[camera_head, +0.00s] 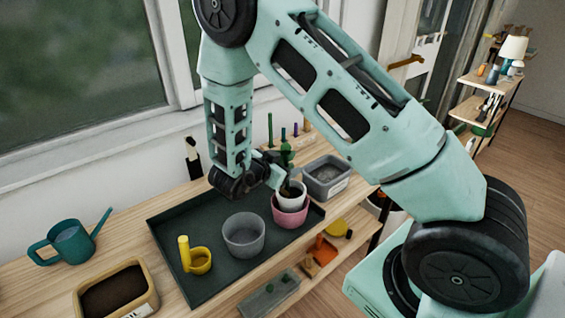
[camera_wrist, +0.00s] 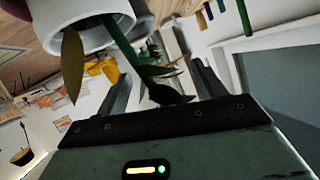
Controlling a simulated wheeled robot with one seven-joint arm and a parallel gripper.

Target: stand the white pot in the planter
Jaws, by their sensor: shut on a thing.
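The white pot (camera_head: 291,200), with a leafy plant in it, is at the mouth of the pink planter (camera_head: 290,217) on the dark tray. Most of its wall shows above the pink rim; I cannot tell whether it touches the planter's bottom. In the wrist view the white pot (camera_wrist: 85,38) fills the upper left, with the plant's stem and leaves (camera_wrist: 150,72) in front of the fingers (camera_wrist: 165,85). The exact contact is hidden by the leaves.
A grey bin (camera_head: 327,178) is behind right. A teal watering can (camera_head: 70,243) and a soil box (camera_head: 118,292) are at left. Colored sticks stand behind.

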